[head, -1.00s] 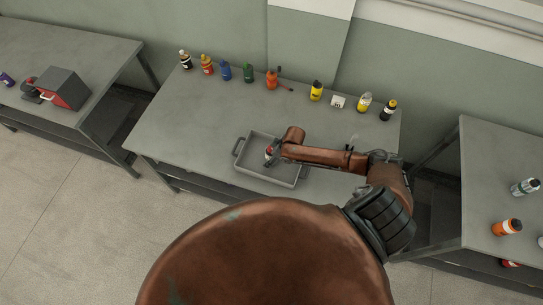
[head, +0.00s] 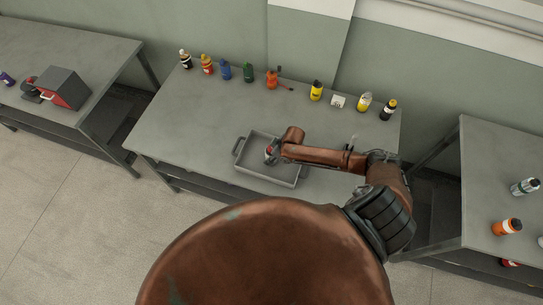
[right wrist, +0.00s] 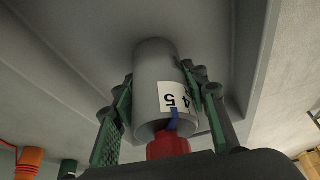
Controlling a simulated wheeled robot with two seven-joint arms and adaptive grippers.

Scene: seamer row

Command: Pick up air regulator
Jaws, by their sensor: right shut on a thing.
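The air regulator (right wrist: 158,88) is a grey cylinder with a red end and a white label with dark digits. In the right wrist view it sits between the two green-padded fingers of my right gripper (right wrist: 160,112), which is shut on it. In the head view the gripper (head: 272,153) is inside the grey tray (head: 262,179) on the middle table, and only a small red bit of the regulator (head: 269,150) shows. I cannot tell whether the regulator touches the tray floor. My left gripper is not in view.
A red and grey box (head: 62,88) stands on the left table. The middle table's left side is clear.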

